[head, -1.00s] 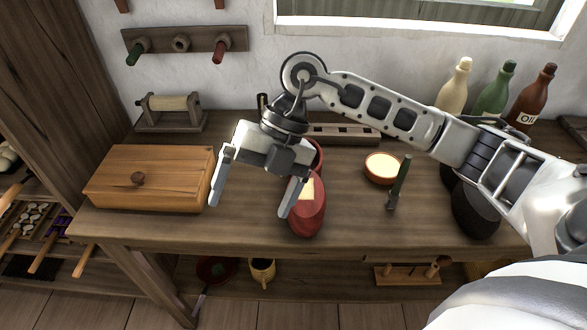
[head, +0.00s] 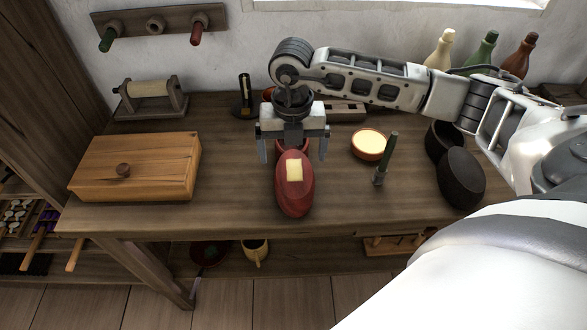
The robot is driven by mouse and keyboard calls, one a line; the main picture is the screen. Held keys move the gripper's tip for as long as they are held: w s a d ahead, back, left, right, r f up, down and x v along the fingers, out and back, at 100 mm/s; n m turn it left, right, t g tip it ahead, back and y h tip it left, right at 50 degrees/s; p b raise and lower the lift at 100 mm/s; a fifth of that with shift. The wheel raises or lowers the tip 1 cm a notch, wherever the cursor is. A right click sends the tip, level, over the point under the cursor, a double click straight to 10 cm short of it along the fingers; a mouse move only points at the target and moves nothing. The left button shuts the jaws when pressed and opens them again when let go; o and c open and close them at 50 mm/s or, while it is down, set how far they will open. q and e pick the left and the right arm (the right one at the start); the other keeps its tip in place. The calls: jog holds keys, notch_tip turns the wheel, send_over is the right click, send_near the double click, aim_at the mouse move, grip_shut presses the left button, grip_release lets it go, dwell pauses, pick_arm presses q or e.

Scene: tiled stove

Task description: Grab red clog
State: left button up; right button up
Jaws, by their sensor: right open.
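The red clog (head: 295,197) lies on the wooden table near its front edge, with a pale yellowish patch on its top. My right gripper (head: 293,154) is open, its two fingers pointing down on either side of the clog's far end. A gap shows between each finger and the clog, and I cannot tell how high the fingertips are above the table. Another red piece shows between the fingers, partly hidden by the gripper. My left gripper is not in view.
A wooden box (head: 135,167) with a knob stands left on the table (head: 232,216). A bowl (head: 369,145) with pale contents, a dark green-handled tool (head: 386,160) and black clogs (head: 461,178) are to the right. Bottles (head: 481,52) stand at the back right.

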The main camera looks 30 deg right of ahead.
jog(key=f+p, duration=0.1)
jog(key=f, duration=0.4)
jog(key=shift+s+f, duration=0.1)
jog(key=shift+s, duration=0.1)
jog(key=shift+c, duration=0.4)
jog(key=c, duration=1.2)
